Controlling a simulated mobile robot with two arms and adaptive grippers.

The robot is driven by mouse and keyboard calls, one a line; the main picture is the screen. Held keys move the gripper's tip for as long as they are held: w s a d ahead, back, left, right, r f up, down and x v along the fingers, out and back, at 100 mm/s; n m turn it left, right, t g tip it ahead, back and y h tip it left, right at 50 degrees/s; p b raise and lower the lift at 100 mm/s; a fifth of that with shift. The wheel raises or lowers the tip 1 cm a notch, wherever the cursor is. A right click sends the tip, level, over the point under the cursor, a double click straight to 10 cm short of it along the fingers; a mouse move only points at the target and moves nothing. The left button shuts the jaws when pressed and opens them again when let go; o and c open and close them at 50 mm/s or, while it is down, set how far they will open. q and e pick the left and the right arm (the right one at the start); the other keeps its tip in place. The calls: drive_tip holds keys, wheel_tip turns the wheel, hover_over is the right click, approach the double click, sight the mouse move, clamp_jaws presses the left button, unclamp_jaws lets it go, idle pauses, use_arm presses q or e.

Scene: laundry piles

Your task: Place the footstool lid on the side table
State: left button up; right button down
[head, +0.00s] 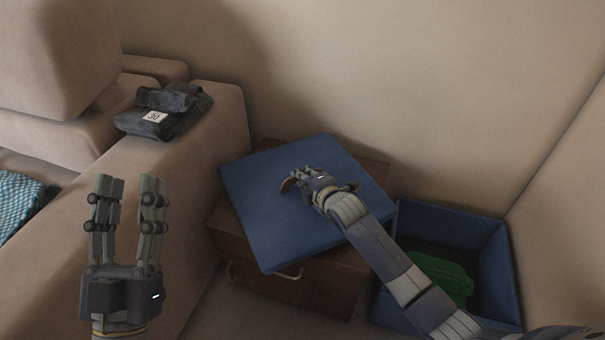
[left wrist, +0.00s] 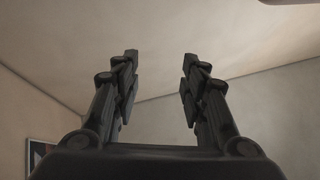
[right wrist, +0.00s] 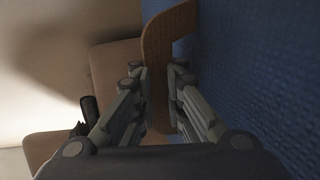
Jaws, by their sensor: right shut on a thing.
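The footstool lid (head: 275,215) is a blue square panel lying over the wooden side table (head: 335,290), turned at an angle to it and overhanging its front. Whether it rests fully on the top is hard to tell. My right gripper (head: 298,180) is over the lid and shut on its brown strap (right wrist: 172,28). In the right wrist view the strap passes between the fingers of the right gripper (right wrist: 160,75), beside the blue lid (right wrist: 265,70). My left gripper (head: 128,185) is raised, open and empty, in front of the sofa; its fingers (left wrist: 160,65) stand apart.
The open blue footstool box (head: 495,270), with a green cloth (head: 440,275) inside, stands right of the table. A dark folded garment (head: 180,115) with a "30" tag lies on the sofa arm (head: 215,130) at left. A blue checked cloth (head: 20,195) lies on the seat. Walls close off the back.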

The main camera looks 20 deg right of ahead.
use_arm(q)
drive_tip(key=shift+s+r+t, duration=0.4)
drive_tip(key=shift+s+r, duration=0.05)
drive_tip(key=shift+r, duration=0.15)
use_arm(e)
drive_tip(key=shift+w, duration=0.1)
drive_tip(key=c, duration=2)
unclamp_jaws()
drive_tip(key=shift+f, duration=0.3)
drive_tip(key=o, duration=0.3)
drive_tip(key=shift+o, duration=0.2)
drive_tip(key=shift+r, duration=0.1)
